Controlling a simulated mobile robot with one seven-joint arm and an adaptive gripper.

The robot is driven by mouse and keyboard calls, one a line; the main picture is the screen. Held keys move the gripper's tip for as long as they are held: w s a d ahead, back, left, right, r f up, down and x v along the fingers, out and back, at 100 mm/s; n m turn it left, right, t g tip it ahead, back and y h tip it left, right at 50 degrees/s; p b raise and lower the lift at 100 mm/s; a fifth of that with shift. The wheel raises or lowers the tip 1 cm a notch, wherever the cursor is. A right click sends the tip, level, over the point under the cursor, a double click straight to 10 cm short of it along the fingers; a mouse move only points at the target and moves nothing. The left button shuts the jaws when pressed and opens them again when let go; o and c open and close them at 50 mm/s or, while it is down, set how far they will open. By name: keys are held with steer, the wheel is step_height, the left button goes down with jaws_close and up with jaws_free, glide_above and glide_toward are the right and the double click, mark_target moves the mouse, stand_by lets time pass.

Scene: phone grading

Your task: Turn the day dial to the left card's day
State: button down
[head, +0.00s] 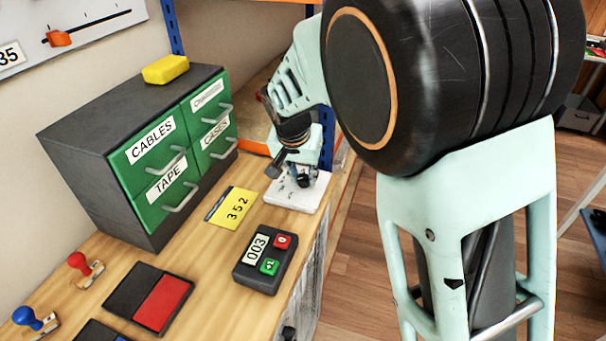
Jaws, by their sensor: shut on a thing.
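My gripper (294,176) is at the white plate (285,200) near the right edge of the bench, fingers pointing down. It is shut on a small dark part standing on the plate, which looks like the knob of the day dial. The fingers and wrist hide most of the dial, so I cannot read its markings or where it points. A yellow card (234,206) reading "352" lies on the bench to the left of the plate. I see no day name on it, and I cannot tell whether it is the left card.
A dark counter box (258,281) showing "003" sits in front of the plate. A drawer cabinet (82,158) with green fronts and a yellow block (166,69) on top stands at left. Stamps, a red pad (163,302) and a wall slider (58,39) also show.

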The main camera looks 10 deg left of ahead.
steer(key=c, duration=1.6)
jaws_free()
steer(key=v, duration=1.2)
steer(key=shift+d, duration=0.1)
